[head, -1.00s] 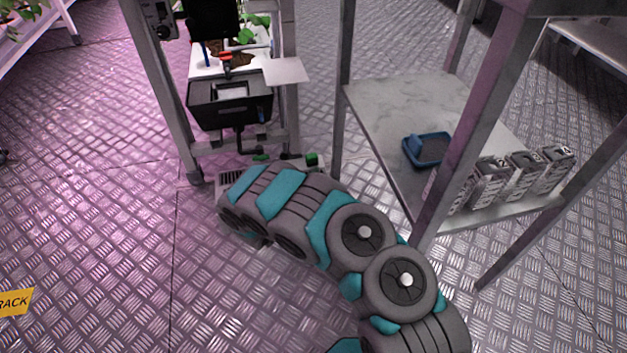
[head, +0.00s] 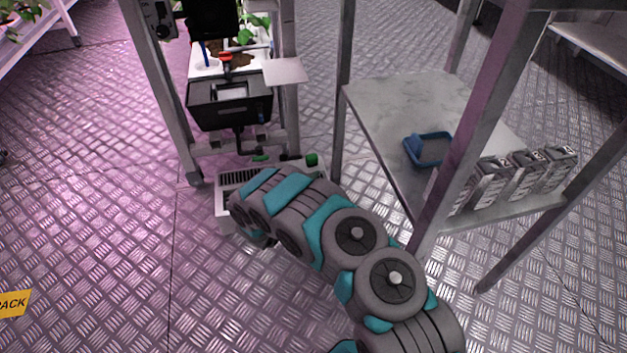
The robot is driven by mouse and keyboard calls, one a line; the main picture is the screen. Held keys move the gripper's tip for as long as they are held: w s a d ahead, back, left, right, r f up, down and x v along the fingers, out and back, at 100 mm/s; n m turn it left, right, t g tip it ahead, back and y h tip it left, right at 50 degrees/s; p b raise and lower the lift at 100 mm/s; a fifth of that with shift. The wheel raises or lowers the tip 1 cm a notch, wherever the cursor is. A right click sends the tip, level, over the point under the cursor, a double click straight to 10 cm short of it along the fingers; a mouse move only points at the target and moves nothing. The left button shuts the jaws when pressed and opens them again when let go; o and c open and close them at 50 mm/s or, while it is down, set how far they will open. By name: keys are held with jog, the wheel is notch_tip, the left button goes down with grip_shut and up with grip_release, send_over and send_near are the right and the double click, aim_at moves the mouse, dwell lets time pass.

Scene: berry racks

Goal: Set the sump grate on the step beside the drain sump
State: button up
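A pale grey low box (head: 222,205) stands on the floor below the rack and looks like the drain sump. A dark slatted grate (head: 238,178) shows on its top at the left. My arm covers much of the box and the grate's right part. My gripper is hidden behind my own arm links, so I cannot see its fingers or whether it holds the grate. I cannot make out a separate step; a pale surface with a green piece (head: 311,159) shows at the box's far right.
A black tank (head: 230,108) hangs in the rack frame above the box. The floor at left is clear.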

jog(key=o, duration=0.3)
jog(key=shift+a+r, duration=0.1)
jog(key=shift+r, duration=0.05)
jog(key=p+v, duration=0.1)
jog(key=v, duration=1.1)
jog(key=shift+p, duration=0.3)
